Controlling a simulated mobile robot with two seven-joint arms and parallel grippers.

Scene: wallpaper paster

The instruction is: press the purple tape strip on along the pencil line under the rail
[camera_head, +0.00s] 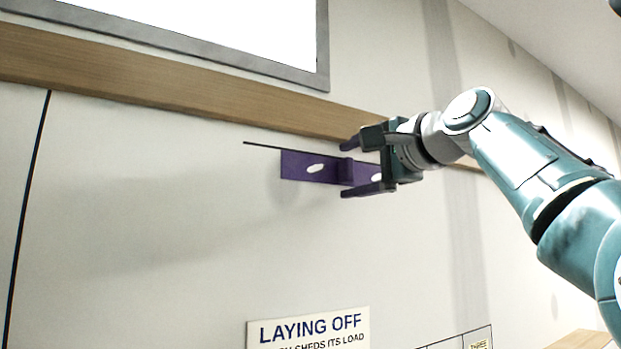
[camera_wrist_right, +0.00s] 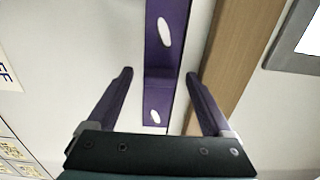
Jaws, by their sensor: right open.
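The purple tape strip (camera_head: 298,165) with white oval marks lies along the wall just under the pencil line (camera_head: 260,145), whose left end shows beyond the strip. In the right wrist view the strip (camera_wrist_right: 158,88) runs between the spread fingers (camera_wrist_right: 160,76), with a gap on each side. The strip's right end is partly hidden by the gripper in the head view. I cannot tell whether the strip is flush with the wall. My left gripper is out of view.
The wooden rail (camera_head: 180,85) runs along the wall above the strip, with a grey-framed white panel (camera_head: 230,30) over it. A "LAYING OFF" sign (camera_head: 308,330) is on the wall below. The wall to the left of the strip is bare except for a dark vertical seam (camera_head: 30,190).

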